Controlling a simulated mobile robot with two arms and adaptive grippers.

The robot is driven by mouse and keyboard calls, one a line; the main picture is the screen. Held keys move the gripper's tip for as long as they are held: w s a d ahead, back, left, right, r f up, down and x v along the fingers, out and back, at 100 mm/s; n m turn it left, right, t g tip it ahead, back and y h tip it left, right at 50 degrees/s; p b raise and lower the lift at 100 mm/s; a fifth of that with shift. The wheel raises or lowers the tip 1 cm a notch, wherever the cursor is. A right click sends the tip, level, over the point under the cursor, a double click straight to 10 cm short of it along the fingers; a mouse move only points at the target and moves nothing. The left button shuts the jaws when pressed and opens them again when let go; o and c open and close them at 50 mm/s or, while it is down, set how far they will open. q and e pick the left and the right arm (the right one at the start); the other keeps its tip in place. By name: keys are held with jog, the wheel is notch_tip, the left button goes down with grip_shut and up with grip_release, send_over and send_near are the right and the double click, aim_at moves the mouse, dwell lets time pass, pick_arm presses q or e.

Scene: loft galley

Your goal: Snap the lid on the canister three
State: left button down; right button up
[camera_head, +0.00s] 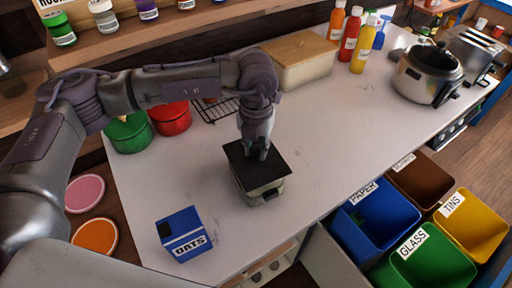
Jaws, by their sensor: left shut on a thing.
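A pale, box-shaped canister (264,191) with a dark clip on its front stands on the white counter near the middle of the head view. A flat black lid (239,160) lies over its top. I cannot tell whether the lid is fully seated or only resting there. My left gripper (257,153) points down from above and is shut on the lid near its middle; its fingertips partly hide the lid. No number shows on the canister. My right gripper is not in view.
A blue oats box (183,233) stands at the front left of the counter. Green (129,133) and red (171,118) pots and a wire rack (216,109) are behind. A wooden-lidded box (300,72), bottles (350,38) and a cooker (427,75) stand farther back. The counter right of the canister is clear.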

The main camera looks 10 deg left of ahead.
pick_arm(q)
jog(key=shift+b, duration=0.35)
dwell(0.6)
dwell(0.5)
jog(key=shift+f+b, duration=0.2)
jog(key=shift+b, duration=0.7)
dwell(0.7)
jog(key=c, duration=0.9)
grip_release()
jog(key=shift+o, duration=0.6)
jog(key=o, duration=0.4)
jog(key=shift+r, duration=0.1)
